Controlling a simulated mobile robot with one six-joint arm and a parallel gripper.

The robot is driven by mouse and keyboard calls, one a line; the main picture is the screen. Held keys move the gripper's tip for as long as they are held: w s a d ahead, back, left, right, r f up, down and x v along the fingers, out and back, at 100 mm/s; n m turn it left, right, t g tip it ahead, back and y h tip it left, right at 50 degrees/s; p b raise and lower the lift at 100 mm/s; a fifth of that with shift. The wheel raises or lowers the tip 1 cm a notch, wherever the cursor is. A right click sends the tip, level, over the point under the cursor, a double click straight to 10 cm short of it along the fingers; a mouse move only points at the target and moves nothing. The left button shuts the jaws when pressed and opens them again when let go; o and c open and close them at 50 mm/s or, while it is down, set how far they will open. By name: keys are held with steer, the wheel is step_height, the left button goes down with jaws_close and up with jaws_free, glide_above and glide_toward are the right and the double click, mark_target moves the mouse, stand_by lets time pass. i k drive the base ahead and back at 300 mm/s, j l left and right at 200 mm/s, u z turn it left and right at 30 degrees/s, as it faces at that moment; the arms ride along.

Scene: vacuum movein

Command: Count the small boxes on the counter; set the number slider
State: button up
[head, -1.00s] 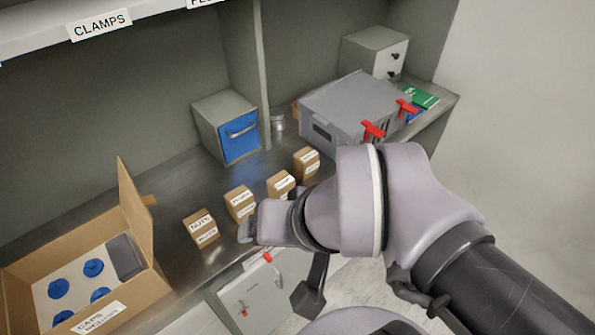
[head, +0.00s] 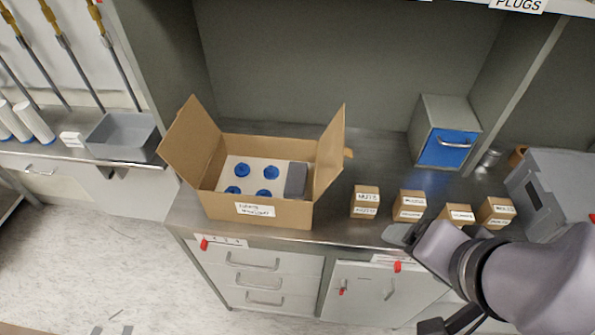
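Several small brown cardboard boxes with white labels stand in a row on the metal counter (head: 370,140), right of the large open carton. The leftmost is a small box labelled NUTS (head: 365,202); to its right are a second small box (head: 409,205), a third small box (head: 456,214) and a fourth-position small box (head: 496,212). My gripper (head: 399,235) is at the counter's front edge, just in front of the small boxes; its finger opening cannot be made out. White strips with a red tab, at left (head: 218,241) and right (head: 393,262), sit on the counter front; any numbers are unreadable.
An open carton (head: 265,211) with blue caps stands on the counter. A blue-fronted drawer box (head: 448,148), a metal can (head: 488,160) and a grey case (head: 560,190) are at right. A grey bin (head: 122,137) is on the left shelf. Drawers (head: 255,275) lie below.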

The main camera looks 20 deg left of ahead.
mark_target(203, 245)
steer(key=u, duration=1.8)
